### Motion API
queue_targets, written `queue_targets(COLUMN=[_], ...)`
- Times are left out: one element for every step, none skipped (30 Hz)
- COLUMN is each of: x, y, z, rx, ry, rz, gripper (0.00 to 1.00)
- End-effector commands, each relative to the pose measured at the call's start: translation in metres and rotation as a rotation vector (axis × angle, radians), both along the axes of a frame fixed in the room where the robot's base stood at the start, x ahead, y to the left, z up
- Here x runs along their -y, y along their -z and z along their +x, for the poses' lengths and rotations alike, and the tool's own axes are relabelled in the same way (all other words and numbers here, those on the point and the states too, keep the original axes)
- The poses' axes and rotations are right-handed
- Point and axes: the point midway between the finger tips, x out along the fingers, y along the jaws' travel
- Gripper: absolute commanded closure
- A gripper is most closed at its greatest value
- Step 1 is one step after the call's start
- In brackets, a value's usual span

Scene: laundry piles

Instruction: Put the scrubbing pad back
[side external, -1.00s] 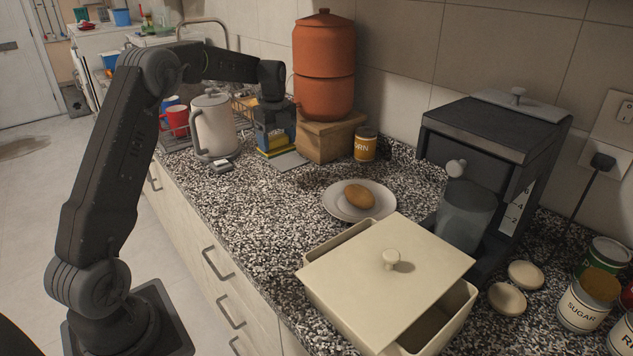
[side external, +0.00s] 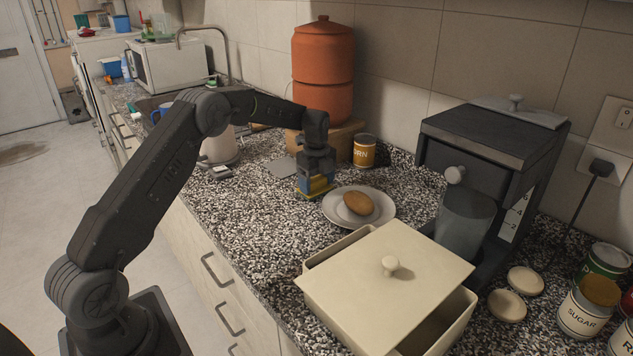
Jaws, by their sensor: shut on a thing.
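My gripper (side external: 315,180) points down just left of the plate and is shut on the scrubbing pad (side external: 317,186), a small yellow and blue block with a greenish-yellow lower edge. The fingers hide part of the pad. It is at or just above the speckled counter; I cannot tell whether it touches. A flat grey piece (side external: 283,167) lies bare on the counter behind and to the left of the gripper.
A plate (side external: 336,211) with a brown potato-like item (side external: 358,204) is close to the right. A cream lidded box (side external: 345,272) stands in front, a dark machine (side external: 490,150) at right. A terracotta urn (side external: 323,70) stands behind on a wooden block. Counter left of the plate is clear.

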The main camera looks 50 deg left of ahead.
Motion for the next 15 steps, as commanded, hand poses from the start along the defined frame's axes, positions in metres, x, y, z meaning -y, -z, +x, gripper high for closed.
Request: queue_targets(x=[-0.0002, -0.0002, -0.0003, -0.0003, -0.0003, -0.0003, -0.0003, -0.0003, -0.0002, -0.0002, -0.0002, -0.0002, -0.0002, -0.0002, -0.0002], y=[0.0008, 0.0006, 0.0004, 0.0003, 0.0003, 0.0003, 0.0005, 0.0011, 0.0023, 0.0032, 0.0041, 0.0036, 0.0035, 0.0036, 0.0036], z=[0.0003, 0.0004, 0.0004, 0.0003, 0.0003, 0.0003, 0.0002, 0.0002, 0.0001, 0.0001, 0.0001, 0.0001, 0.0001, 0.0001, 0.0001], rx=[0.002, 0.003, 0.003, 0.002, 0.002, 0.002, 0.002, 0.002, 0.001, 0.001, 0.001, 0.002, 0.001, 0.001, 0.001], ry=[0.000, 0.000, 0.000, 0.000, 0.000, 0.000, 0.000, 0.000, 0.000, 0.000, 0.000, 0.000, 0.000, 0.000, 0.000], rz=[0.001, 0.001, 0.001, 0.001, 0.001, 0.001, 0.001, 0.001, 0.000, 0.000, 0.000, 0.001, 0.001, 0.001, 0.000], gripper=[0.48, 0.48, 0.48, 0.48, 0.48, 0.48, 0.48, 0.48, 0.48, 0.48, 0.48, 0.22, 0.20, 0.17, 0.13])
